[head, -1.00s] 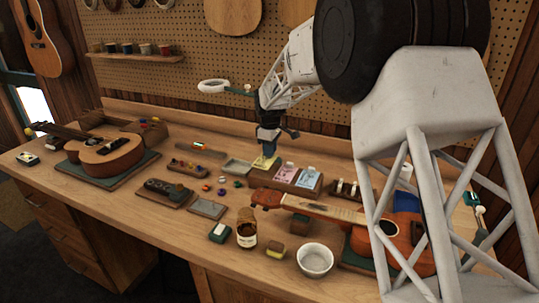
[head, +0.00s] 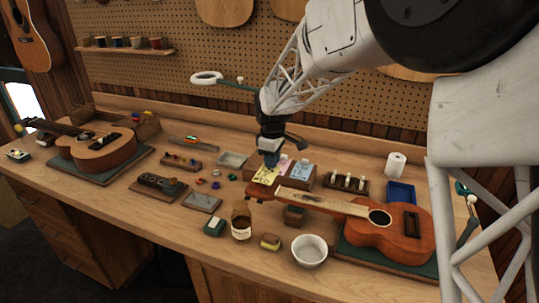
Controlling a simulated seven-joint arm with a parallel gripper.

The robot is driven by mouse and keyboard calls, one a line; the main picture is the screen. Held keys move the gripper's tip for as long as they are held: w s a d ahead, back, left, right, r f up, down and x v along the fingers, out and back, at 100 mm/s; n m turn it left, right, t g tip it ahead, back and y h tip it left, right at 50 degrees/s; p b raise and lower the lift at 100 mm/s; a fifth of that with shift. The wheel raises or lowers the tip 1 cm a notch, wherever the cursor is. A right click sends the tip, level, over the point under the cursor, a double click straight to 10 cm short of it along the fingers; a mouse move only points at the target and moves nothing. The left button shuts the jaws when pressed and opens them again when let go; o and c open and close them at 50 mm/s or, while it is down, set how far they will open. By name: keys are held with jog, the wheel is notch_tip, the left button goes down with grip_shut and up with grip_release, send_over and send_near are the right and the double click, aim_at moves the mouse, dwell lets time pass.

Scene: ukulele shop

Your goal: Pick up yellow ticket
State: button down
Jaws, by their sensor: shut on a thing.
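The yellow ticket (head: 266,177) shows just below my gripper (head: 270,163), at the left end of the dark wooden ticket holder (head: 303,184). My gripper points down and is shut on the yellow ticket, hiding its upper part. Whether the ticket still touches the holder or bench cannot be told. A pink ticket (head: 284,166) and a light blue ticket (head: 301,171) stand in the holder just right of my gripper.
A ukulele (head: 389,232) lies at the right, its headstock (head: 262,192) close in front of the ticket. A brown jar (head: 241,222) and a white bowl (head: 309,250) stand nearer the front edge. A grey tray (head: 232,160) lies left of my gripper.

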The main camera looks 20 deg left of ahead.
jog(key=shift+s+d+r, duration=0.15)
jog(key=shift+s+d, duration=0.45)
jog(key=shift+s, duration=0.25)
